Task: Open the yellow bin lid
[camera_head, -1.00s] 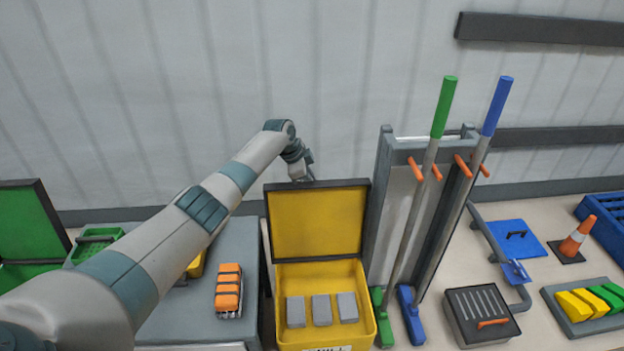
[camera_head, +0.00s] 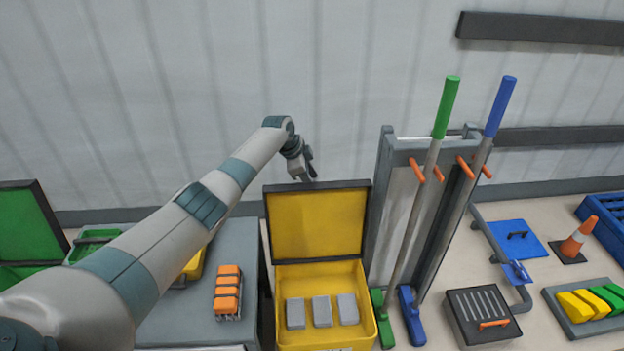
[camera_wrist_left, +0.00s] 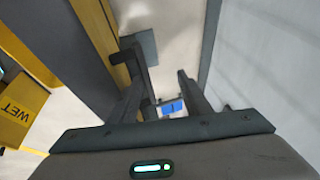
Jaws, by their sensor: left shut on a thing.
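The yellow bin (camera_head: 323,273) stands on the floor with several grey blocks inside. Its yellow lid (camera_head: 318,225), dark-edged, stands upright, swung back at the rear of the bin. My left gripper (camera_head: 311,173) is at the lid's top edge, reaching in from the left. In the left wrist view the gripper (camera_wrist_left: 166,97) has its fingers a little apart beside a dark bar-like part, shut on the lid. The exact grip is hard to make out, and the lid's back is hidden in the head view. My right gripper is in neither view.
A grey rack (camera_head: 392,195) with green and blue long-handled tools stands right of the bin. A grey cabinet (camera_head: 233,255) with an orange item (camera_head: 228,292) is on the left. An open green bin (camera_head: 26,222) is farther left. The wall (camera_head: 340,80) is close behind.

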